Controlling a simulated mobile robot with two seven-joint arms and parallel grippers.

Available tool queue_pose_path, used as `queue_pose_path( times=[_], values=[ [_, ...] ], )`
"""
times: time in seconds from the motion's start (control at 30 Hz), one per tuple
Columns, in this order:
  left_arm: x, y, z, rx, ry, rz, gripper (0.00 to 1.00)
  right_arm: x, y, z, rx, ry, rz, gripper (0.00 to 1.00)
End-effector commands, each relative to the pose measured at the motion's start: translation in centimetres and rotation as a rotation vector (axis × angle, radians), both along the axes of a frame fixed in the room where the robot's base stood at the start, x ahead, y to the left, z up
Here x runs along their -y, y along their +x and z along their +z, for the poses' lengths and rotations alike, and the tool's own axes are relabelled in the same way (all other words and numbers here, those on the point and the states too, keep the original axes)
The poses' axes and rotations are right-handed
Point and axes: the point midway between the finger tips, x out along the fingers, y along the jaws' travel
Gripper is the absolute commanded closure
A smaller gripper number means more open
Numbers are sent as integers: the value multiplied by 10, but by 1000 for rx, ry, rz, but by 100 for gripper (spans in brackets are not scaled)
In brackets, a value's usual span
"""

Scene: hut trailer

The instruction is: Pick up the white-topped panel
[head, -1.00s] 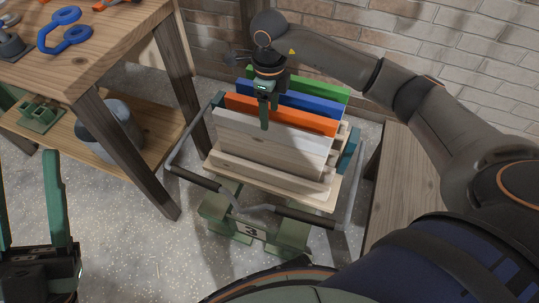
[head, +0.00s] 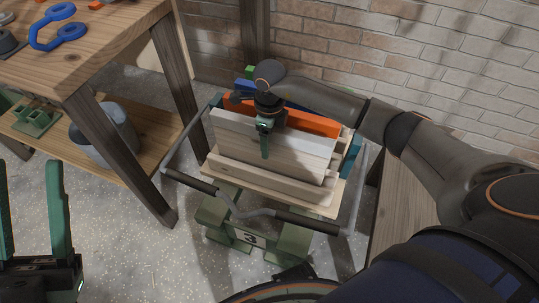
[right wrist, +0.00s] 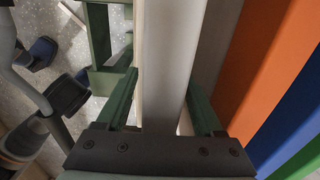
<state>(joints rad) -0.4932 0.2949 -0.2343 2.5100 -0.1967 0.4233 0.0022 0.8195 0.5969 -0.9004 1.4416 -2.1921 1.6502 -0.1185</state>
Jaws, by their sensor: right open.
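The white-topped panel (head: 305,146) stands upright in a wheeled rack, the front one of a row of coloured-topped panels in the head view. My right gripper (head: 265,150) is over its top edge, left of its middle, pointing down. In the right wrist view the panel (right wrist: 168,50) runs between the two open fingers of this gripper (right wrist: 162,90), one on each side. Whether either finger touches it, I cannot tell. My left gripper (head: 32,170) is open and empty at the lower left, far from the rack.
Orange (head: 310,121), blue (head: 245,86) and green (head: 250,71) topped panels stand behind, partly hidden by my right arm. The cart's handle (head: 250,212) is in front. A wooden workbench (head: 110,55) with a lower shelf and grey bucket (head: 95,135) is left. A brick wall is behind.

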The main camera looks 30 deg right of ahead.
Motion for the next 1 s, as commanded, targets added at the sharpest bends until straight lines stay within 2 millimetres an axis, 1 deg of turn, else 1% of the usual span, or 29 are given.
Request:
queue_pose_path(
  times=[0.1,0.7,0.73,1.0],
  values=[
    [1,0,1,0,1,-2,50,0,0,1,1,1,0,31],
    [0,0,0,0,5,0,50,0,0,1,1,1,0,98],
    [0,0,0,0,5,0,50,0,0,1,1,1,0,100],
    [0,0,0,1,6,2,50,0,0,1,1,1,0,100]
  ],
)
